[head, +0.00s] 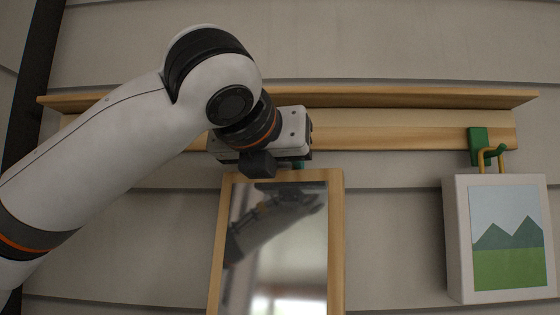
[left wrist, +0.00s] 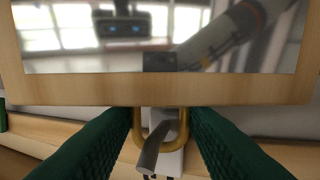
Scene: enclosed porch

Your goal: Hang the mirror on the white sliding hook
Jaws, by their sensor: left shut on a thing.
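The mirror (head: 335,245) has a light wooden frame and hangs upright below the wooden rail in the head view. Its frame (left wrist: 160,90) fills the top of the left wrist view, with a brass loop (left wrist: 138,128) at its edge. My left gripper (head: 297,165) is at the mirror's top edge; its green fingers (left wrist: 162,118) are shut on the loop from both sides. The white sliding hook (left wrist: 148,155), a white plate with a grey prong, is right at the loop. The prong overlaps the loop's opening; whether it bears the loop I cannot tell. My gripper hides the hook in the head view.
The wooden rail (head: 400,137) runs along the sided wall under a narrow ledge (head: 420,97). A green hook (head: 478,146) on the right holds a white-framed mountain picture (head: 455,240) by a brass loop. The rail between mirror and picture is clear.

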